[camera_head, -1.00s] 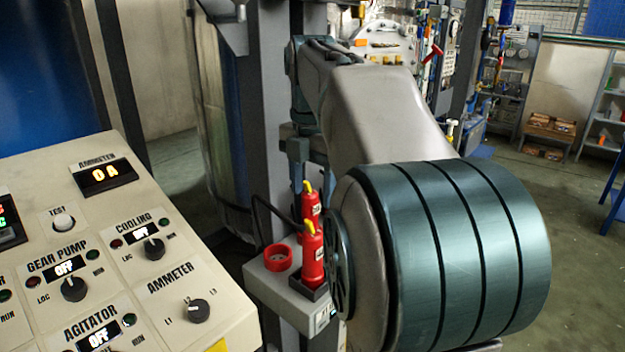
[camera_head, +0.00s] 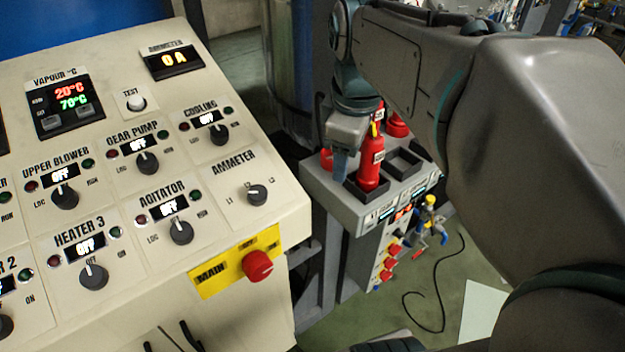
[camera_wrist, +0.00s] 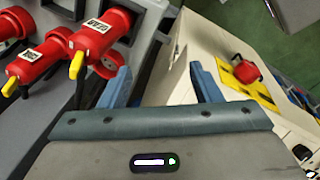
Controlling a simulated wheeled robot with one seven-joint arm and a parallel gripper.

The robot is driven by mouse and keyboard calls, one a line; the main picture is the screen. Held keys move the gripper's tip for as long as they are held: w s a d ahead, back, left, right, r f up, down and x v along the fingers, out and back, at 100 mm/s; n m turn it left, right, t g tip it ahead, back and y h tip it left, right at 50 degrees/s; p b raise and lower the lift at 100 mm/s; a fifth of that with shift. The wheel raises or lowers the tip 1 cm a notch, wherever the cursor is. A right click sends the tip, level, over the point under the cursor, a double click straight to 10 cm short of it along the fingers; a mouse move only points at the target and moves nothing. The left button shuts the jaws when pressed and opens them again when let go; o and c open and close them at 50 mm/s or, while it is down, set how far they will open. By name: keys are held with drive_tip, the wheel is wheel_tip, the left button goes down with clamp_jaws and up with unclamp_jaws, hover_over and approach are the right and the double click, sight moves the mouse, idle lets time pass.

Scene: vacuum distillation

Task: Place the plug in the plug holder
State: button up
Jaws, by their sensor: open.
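The nearer plug (camera_head: 371,165) sits in a square slot of the plug holder (camera_head: 357,196); the farther one (camera_head: 396,127) is partly hidden by my arm. In the wrist view the nearer plug (camera_wrist: 104,28) and the other plug (camera_wrist: 40,62) lie left of my gripper. A red round socket (camera_head: 326,158) is on the box's left side; it shows beside my left finger (camera_wrist: 108,66). My gripper (camera_wrist: 160,76) is open with nothing between its blue fingers; in the head view only one finger shows clearly.
An empty square slot (camera_head: 405,162) is right of the nearer plug. The control panel (camera_head: 225,235) with knobs and a red main button (camera_head: 257,265) stands close on the left. A black cable (camera_head: 437,300) lies on the floor. My arm fills the right side.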

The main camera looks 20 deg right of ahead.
drive_tip(key=s+a+f+m+t, duration=0.1)
drive_tip(key=s+a+f+m, duration=0.3)
drive_tip(key=s+f+m, duration=0.3)
wheel_tip(320, 180, down, 3)
drive_tip(key=m, duration=0.3)
drive_tip(key=shift+r+t, duration=0.2)
drive_tip(key=shift+t, duration=0.2)
drive_tip(key=shift+w+a, duration=0.1)
idle(1.2)
